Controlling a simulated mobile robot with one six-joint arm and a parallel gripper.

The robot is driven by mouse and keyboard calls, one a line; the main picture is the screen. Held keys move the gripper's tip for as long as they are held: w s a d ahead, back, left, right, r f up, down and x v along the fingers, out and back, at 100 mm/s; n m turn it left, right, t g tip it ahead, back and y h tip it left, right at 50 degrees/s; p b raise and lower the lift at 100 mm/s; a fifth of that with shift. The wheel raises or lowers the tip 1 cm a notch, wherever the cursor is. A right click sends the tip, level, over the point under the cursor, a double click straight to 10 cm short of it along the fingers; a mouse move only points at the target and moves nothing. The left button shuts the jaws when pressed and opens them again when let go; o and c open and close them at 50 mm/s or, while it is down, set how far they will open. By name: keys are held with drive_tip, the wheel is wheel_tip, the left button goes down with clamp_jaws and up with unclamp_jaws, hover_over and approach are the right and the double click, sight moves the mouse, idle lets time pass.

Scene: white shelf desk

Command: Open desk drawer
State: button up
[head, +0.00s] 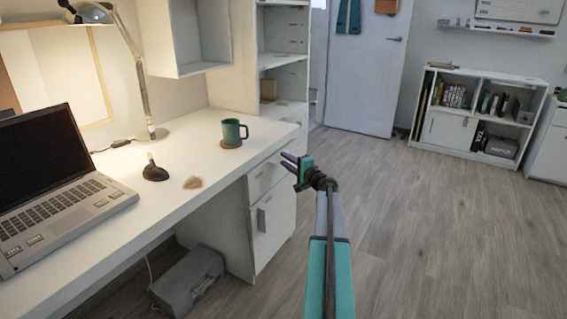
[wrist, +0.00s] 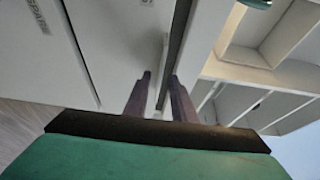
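The white desk (head: 110,195) has a cabinet under its right end. The upper drawer (head: 262,185) looks closed, with a small pale handle partly visible. A larger front (head: 272,235) with a grey handle is below it. My gripper (head: 287,161) is at the right of the upper drawer, fingers pointing left toward it. In the wrist view, my gripper's two dark fingers (wrist: 159,76) are apart, near a thin pale strip that may be the handle (wrist: 165,55). I cannot tell whether they touch it.
A green mug (head: 233,131) stands on a coaster near the desk's right end. A laptop (head: 50,190), a lamp (head: 143,85) and small items are on the desk. A grey box (head: 188,280) sits underneath. The wooden floor (head: 440,220) to the right is clear.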

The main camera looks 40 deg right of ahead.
drive_tip(key=shift+w+d, duration=0.1)
drive_tip(key=shift+w, duration=0.35)
drive_tip(key=shift+c, duration=0.3)
clamp_jaws()
idle(0.9)
drive_tip(key=shift+a, duration=0.25)
